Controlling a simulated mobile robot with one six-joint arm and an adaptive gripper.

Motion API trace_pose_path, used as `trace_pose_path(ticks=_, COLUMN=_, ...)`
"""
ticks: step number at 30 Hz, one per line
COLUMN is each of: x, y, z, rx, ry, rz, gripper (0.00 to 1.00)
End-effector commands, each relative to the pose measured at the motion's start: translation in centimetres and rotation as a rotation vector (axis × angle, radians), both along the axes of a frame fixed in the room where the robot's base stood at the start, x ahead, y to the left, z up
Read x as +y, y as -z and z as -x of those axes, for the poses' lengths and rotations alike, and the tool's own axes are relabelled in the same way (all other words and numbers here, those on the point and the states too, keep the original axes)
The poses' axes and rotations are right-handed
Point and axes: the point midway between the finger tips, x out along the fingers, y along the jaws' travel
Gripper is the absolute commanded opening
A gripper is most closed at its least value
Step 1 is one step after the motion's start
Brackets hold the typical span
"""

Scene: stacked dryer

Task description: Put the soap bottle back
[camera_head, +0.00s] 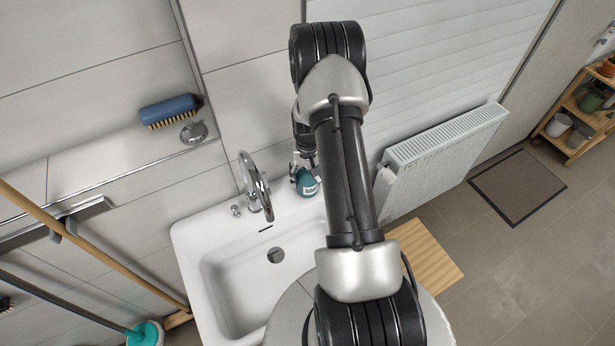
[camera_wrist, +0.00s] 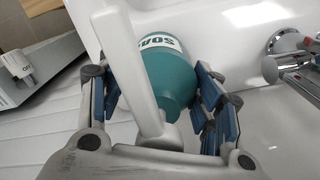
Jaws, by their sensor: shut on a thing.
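The soap bottle is teal with a white label and shows in the head view (camera_head: 307,184) at the back right rim of the sink, right of the faucet. My gripper (camera_wrist: 160,95) is shut on the bottle, with blue-padded fingers on both sides. I cannot tell whether the bottle's base touches the rim.
The white sink (camera_head: 215,270) has a chrome faucet (camera_head: 256,188) left of the bottle. A white radiator (camera_head: 445,150) stands to the right. A blue brush (camera_head: 169,110) lies on the wall ledge. The sink basin looks empty.

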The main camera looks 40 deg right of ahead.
Motion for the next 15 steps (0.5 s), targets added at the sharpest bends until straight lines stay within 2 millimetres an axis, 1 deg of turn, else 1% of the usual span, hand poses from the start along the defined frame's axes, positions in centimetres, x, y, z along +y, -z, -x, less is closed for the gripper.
trace_pose_path(ticks=2, x=-0.02, y=-0.08, z=-0.02, rx=-0.001, ry=0.000, rz=0.001, gripper=0.23)
trace_pose_path(ticks=6, x=-0.01, y=0.37, z=-0.02, rx=0.000, ry=0.000, rz=0.000, gripper=0.23)
trace_pose_path(ticks=7, x=0.02, y=0.42, z=0.04, rx=0.001, ry=0.000, rz=-0.001, gripper=0.59)
trace_pose_path(ticks=15, x=0.02, y=0.28, z=0.04, rx=0.001, ry=0.000, rz=-0.001, gripper=0.77)
